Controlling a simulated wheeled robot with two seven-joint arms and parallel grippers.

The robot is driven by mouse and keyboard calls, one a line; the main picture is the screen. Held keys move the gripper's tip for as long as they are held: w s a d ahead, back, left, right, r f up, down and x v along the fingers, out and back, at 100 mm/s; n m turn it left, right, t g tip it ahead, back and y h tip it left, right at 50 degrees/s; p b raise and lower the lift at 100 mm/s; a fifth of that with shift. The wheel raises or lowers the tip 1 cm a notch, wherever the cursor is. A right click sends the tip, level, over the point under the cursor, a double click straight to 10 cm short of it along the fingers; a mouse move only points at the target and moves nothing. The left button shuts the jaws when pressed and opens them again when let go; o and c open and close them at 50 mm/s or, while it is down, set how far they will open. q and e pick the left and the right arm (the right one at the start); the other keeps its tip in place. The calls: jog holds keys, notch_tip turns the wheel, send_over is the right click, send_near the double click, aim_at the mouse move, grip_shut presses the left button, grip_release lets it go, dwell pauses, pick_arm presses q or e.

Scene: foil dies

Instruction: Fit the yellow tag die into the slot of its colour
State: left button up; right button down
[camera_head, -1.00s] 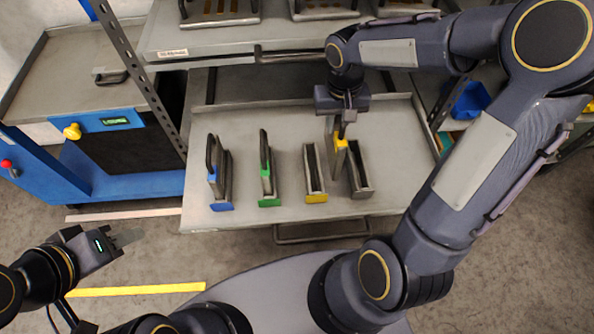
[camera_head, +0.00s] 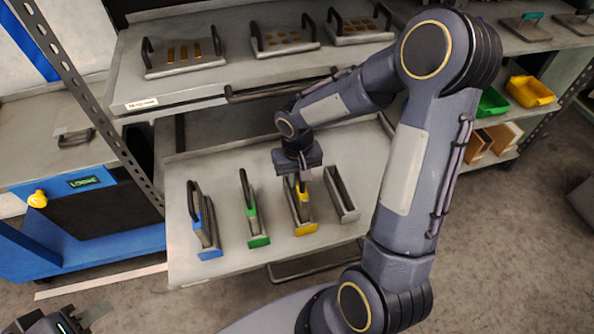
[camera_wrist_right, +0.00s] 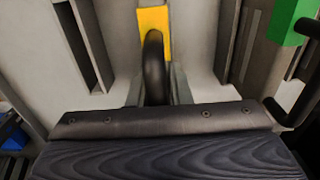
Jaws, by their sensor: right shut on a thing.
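The yellow tag die (camera_head: 302,194) hangs by its black handle (camera_wrist_right: 155,65) in my right gripper (camera_head: 302,178), which is shut on it. Its yellow tag (camera_wrist_right: 153,20) shows in the right wrist view. The die is over the yellow-fronted slot (camera_head: 306,229), in line with it. Whether its lower edge is inside the slot, I cannot tell. My left gripper (camera_head: 88,317) is at the lower left, away from the slots, partly cut off by the frame.
The blue slot (camera_head: 210,254) and green slot (camera_head: 259,241) each hold a handled die. A grey slot (camera_head: 341,195) stands empty to the right. A shelf behind carries several trays, including one with yellow strips (camera_head: 184,60). The drawer's front strip is clear.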

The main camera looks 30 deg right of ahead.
jog(key=shift+f, duration=0.65)
jog(key=c, duration=1.8)
grip_release()
jog(key=shift+f, duration=0.15)
jog(key=o, duration=0.5)
